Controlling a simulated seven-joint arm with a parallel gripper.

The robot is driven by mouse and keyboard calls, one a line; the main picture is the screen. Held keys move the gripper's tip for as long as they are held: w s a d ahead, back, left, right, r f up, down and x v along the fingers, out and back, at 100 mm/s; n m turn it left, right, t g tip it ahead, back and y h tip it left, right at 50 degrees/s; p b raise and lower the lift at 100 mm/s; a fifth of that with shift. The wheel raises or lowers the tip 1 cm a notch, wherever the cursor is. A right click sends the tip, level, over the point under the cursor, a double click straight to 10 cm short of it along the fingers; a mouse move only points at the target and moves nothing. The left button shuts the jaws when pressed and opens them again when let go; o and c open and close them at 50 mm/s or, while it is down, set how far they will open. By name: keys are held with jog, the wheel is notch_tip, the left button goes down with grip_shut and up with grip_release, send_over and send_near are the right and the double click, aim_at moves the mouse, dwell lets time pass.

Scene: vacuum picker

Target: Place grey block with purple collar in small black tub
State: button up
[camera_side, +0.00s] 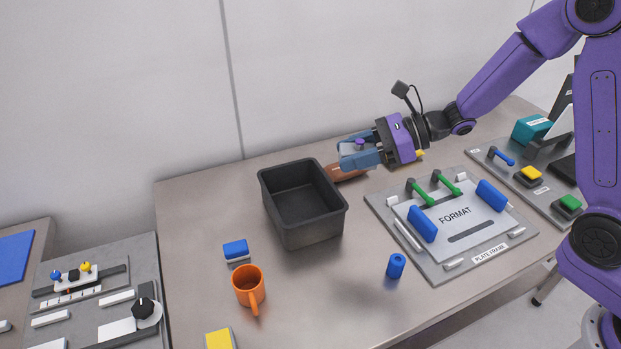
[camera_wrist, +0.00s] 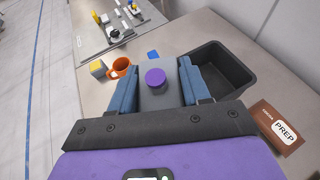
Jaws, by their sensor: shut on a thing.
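The grey block with purple collar (camera_wrist: 157,94) is between the two blue fingers of my gripper (camera_wrist: 162,85) in the wrist view. Its round purple part (camera_wrist: 155,77) faces the wrist camera. In the side view my gripper (camera_side: 357,155) is shut on the block, and the purple top (camera_side: 359,143) shows above the fingers. The small black tub (camera_side: 303,204) stands on the table, to the left of and nearer the camera than my gripper. It looks empty. In the wrist view the tub (camera_wrist: 238,62) lies just right of my fingers. The block is not over the tub's opening.
A brown PREP piece (camera_side: 347,173) lies behind the tub, below my gripper. A blue cylinder (camera_side: 396,266), orange mug (camera_side: 248,287), blue-topped block (camera_side: 236,251) and yellow-topped block (camera_side: 219,339) stand in front.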

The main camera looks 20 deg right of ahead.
jog(key=w+a+f, duration=0.4)
jog(key=w+f, duration=0.4)
jog(key=f, duration=0.3)
jog(key=shift+w+a, duration=0.15)
jog(key=shift+w, duration=0.25)
jog(key=shift+f, duration=0.7)
jog(key=o, duration=1.1)
jog(key=shift+r, duration=0.1)
